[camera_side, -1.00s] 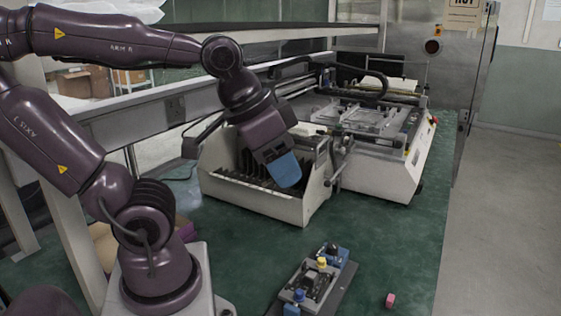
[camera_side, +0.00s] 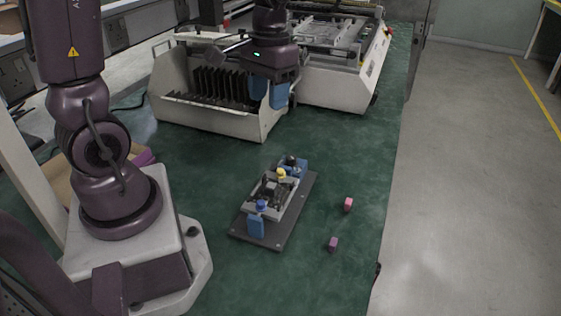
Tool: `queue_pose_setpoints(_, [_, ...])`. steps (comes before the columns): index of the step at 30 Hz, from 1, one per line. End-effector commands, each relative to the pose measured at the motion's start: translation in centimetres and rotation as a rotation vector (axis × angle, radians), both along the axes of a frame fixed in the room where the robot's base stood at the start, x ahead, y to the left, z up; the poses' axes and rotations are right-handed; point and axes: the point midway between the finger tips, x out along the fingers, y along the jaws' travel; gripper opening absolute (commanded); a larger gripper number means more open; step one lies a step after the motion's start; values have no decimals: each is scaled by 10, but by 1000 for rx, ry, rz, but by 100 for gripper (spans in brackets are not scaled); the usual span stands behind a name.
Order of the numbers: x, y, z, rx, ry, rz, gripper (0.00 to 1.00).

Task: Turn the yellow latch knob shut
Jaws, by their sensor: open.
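The yellow latch knob (camera_side: 281,173) stands on a grey fixture (camera_side: 268,192) on a dark base plate (camera_side: 299,205), on the green work surface. Its exact turned angle is too small to tell. My gripper (camera_side: 269,93) has blue fingertips pointing down, with a gap between them. It is open and empty, held above and behind the fixture, apart from the knob, and in front of the white slotted box. Nothing hides the knob.
A blue knob on a blue block (camera_side: 256,226) sits at the plate's near end, and a blue part (camera_side: 295,163) at its far end. A pink cube (camera_side: 348,204) and a purple cube (camera_side: 333,244) lie to the right. The white slotted box (camera_side: 215,115) stands behind.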

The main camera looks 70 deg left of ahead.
Motion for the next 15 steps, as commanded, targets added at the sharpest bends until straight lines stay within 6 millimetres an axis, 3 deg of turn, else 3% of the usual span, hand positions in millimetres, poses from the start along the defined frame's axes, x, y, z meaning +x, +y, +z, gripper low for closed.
queue_pose_setpoints(3, [21, 21, -32, -67, 110, 110, 44])
queue_pose_setpoints(9, [49, 44, -74, -162, 235, 274, 44])
queue_pose_setpoints(12, [62, 47, -80, -185, 267, 334, 44])
queue_pose_setpoints(15, [71, 49, -69, -177, 268, 387, 44])
